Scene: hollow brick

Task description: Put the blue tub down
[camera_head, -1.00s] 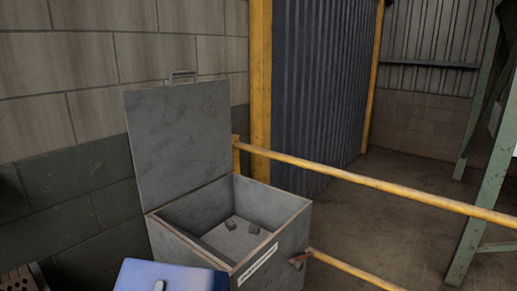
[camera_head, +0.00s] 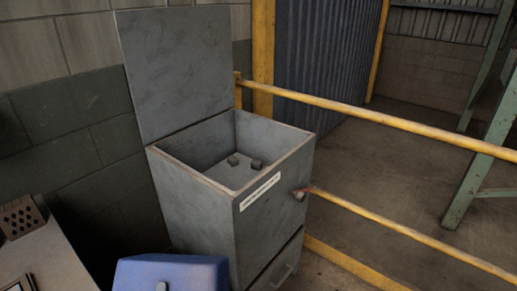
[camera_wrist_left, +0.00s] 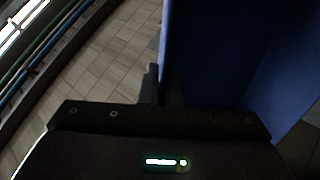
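The blue tub (camera_head: 195,272) is at the bottom edge of the head view, in front of the grey metal bin; its lower part is cut off. In the left wrist view its blue wall (camera_wrist_left: 225,50) fills the upper right. My left gripper (camera_head: 161,286) shows as a small grey tip against the tub's near side. In the left wrist view a grey finger (camera_wrist_left: 150,85) lies along the tub's wall, and the gripper looks shut on that wall; the other finger is mostly hidden. What is under the tub cannot be seen. My right gripper is not in view.
The grey bin (camera_head: 205,215) stands with its lid (camera_head: 180,75) up and a few small dark blocks (camera_head: 245,162) inside. A yellow rail (camera_head: 400,122) runs to its right. A grey surface (camera_head: 50,265) with a perforated brick (camera_head: 20,216) is at left.

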